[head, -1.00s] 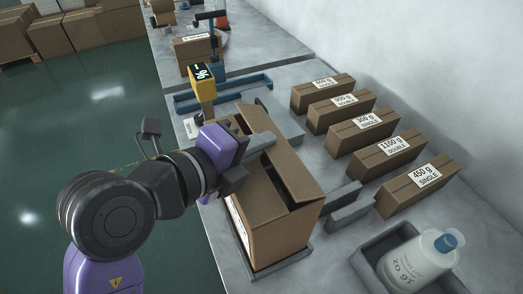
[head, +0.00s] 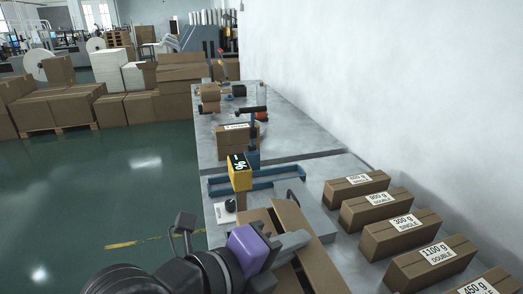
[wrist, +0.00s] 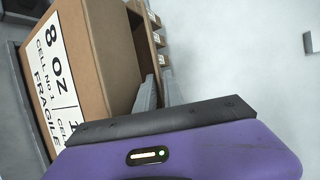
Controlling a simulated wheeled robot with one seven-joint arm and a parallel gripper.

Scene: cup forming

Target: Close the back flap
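A brown carton (head: 288,280) stands at the near end of the bench, cut off by the bottom edge of the head view. A flap on its far left (head: 255,218) and a long flap on its right (head: 318,255) are raised and tilted. My gripper (head: 292,242), purple with grey fingers, is at the carton's top between these flaps; whether it touches them I cannot tell. In the wrist view the carton's side (wrist: 95,60) shows a white "8 OZ, FRAGILE" label. Grey fingertips (wrist: 150,92) are partly hidden behind my gripper's dark edge, so their opening is unclear.
Several labelled closed boxes (head: 400,232) line the right, along the wall. Open floor (head: 150,190) lies to the left.

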